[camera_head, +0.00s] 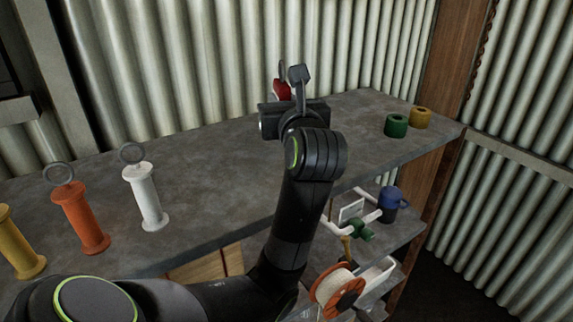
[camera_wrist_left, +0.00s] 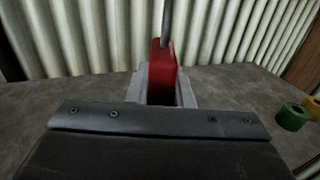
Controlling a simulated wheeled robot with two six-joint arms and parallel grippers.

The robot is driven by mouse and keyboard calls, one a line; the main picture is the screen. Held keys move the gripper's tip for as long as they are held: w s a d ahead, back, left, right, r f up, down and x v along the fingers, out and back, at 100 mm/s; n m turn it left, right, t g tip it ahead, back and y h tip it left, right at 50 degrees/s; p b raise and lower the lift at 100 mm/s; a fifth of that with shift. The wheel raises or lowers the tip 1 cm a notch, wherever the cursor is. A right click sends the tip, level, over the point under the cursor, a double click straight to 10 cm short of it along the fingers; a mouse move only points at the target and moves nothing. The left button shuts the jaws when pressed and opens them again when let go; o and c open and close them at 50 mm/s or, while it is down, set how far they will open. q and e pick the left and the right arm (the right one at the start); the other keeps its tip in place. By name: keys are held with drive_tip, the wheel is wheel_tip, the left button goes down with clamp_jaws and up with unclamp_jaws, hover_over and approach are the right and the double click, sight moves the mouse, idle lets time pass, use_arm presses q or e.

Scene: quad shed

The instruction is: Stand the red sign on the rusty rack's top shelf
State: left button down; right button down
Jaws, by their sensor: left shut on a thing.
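The red sign (camera_head: 281,89) shows as a small red piece with a grey ring above it, mostly hidden behind my left wrist in the head view. In the left wrist view the red body (camera_wrist_left: 162,76) stands between two grey fingers, with a dark stem rising from its top. My left gripper (camera_wrist_left: 161,92) is shut on it, above the far part of a grey top surface (camera_head: 225,165). The sign looks about upright; its base is hidden, so I cannot tell whether it touches the surface. I cannot tell whether this surface is the rusty rack's top shelf.
White (camera_head: 147,198), orange (camera_head: 80,217) and yellow (camera_head: 18,245) ringed posts stand at left. Green (camera_head: 396,126) and yellow (camera_head: 420,118) rolls stand at the right end. Lower shelves hold a blue mug (camera_head: 389,205) and a spool (camera_head: 335,291). A corrugated wall (camera_head: 190,65) closes the back.

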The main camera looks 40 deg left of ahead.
use_arm(q)
drive_tip(key=shift+w+d+r+m+t+h, duration=0.1)
drive_tip(key=shift+w+d+m+t+h, duration=0.2)
drive_tip(key=shift+w+h, duration=0.1)
drive_tip(key=shift+w+d, duration=0.1)
drive_tip(key=shift+d, duration=0.05)
wheel_tip(320, 180, down, 5)
drive_tip(key=b, duration=0.5)
drive_tip(key=shift+f, duration=0.2)
drive_tip(key=shift+f+b, duration=2.2)
drive_tip(key=shift+b, duration=0.3)
drive_tip(key=shift+f, duration=0.25)
drive_tip(key=c, duration=1.3)
unclamp_jaws()
drive_tip(key=shift+r, duration=0.15)
